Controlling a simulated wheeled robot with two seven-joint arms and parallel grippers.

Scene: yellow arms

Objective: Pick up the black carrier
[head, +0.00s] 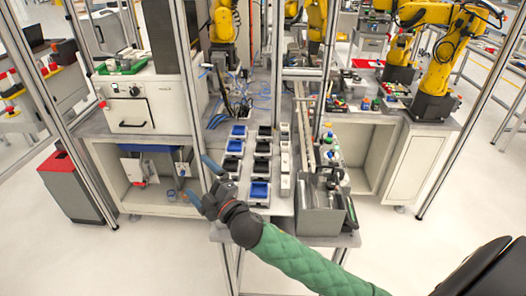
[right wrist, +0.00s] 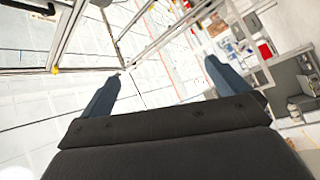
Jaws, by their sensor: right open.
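Several small black carriers stand in two columns on the table in the head view. I cannot tell which one is meant. My right gripper (head: 196,176) is open and empty, left of the columns and near the table's front edge. In the right wrist view its two blue fingers (right wrist: 162,68) are wide apart with only floor and frame between. My left gripper is not in view.
A grey metal box (head: 320,218) stands at the table's front right, beside a rail. Upright aluminium posts (head: 187,70) rise left of the carriers. A white machine (head: 145,106) is at left, and a red-topped bin (head: 72,182) stands on the floor.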

